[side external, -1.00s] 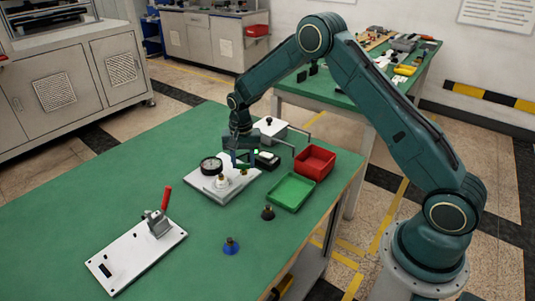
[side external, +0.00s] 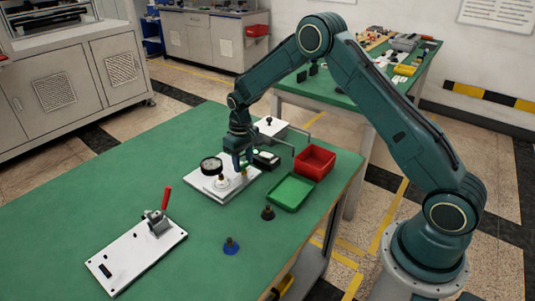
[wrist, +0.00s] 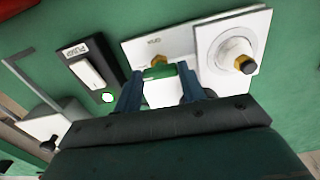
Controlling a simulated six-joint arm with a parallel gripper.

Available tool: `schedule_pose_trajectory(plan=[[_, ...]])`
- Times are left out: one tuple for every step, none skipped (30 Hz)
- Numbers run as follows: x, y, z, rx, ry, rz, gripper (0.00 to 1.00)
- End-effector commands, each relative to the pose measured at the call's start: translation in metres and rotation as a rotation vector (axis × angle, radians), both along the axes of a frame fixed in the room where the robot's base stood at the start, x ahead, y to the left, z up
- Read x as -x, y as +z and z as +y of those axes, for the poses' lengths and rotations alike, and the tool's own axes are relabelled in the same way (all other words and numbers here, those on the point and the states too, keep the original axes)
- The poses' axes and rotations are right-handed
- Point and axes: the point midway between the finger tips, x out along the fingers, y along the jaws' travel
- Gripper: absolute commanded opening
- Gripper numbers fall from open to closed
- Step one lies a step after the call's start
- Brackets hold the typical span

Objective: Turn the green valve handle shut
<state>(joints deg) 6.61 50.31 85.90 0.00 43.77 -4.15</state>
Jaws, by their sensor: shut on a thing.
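The green valve handle (wrist: 158,71) sits on a brass fitting (wrist: 158,60) at the edge of a white plate in the wrist view. My gripper (wrist: 160,84) has one blue finger at each side of the handle and is shut on it. In the side external view my gripper (side external: 241,167) points down at the white plate (side external: 213,193), and its fingers largely hide the handle there.
A round gauge (side external: 211,166) stands close left of my gripper. A black box labelled PUMP (wrist: 91,72), with a lit green lamp, is beside the plate. Red (side external: 315,161) and green (side external: 291,192) trays are to the right. The front left table has free room.

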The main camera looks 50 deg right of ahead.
Motion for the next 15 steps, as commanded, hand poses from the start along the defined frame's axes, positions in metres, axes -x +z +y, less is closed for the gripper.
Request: schedule_pose_trajectory(plan=[[0.0006,0.0010,0.0005,-0.001,0.017,0.002,0.17],[0.0006,0.0010,0.0005,-0.001,0.026,0.002,0.17],[0.0006,0.0010,0.0005,-0.001,0.037,0.002,0.17],[0.0006,0.0010,0.0005,-0.001,0.043,0.002,0.17],[0.0006,0.0010,0.0005,-0.001,0.048,0.002,0.17],[0.0006,0.0010,0.0005,-0.001,0.053,0.002,0.17],[0.0006,0.0010,0.0005,-0.001,0.056,0.002,0.17],[0.0006,0.0010,0.0005,-0.001,0.059,0.002,0.17],[0.0006,0.0010,0.0005,-0.001,0.061,0.002,0.17],[0.0006,0.0010,0.0005,-0.001,0.062,0.002,0.17],[0.0006,0.0010,0.0005,-0.001,0.062,0.002,0.17],[0.0006,0.0010,0.0005,-0.001,0.062,0.002,0.17],[0.0006,0.0011,0.0005,-0.001,0.062,0.002,0.17],[0.0006,0.0011,0.0005,-0.001,0.062,0.002,0.17],[0.0006,0.0011,0.0005,-0.001,0.062,0.002,0.17]])
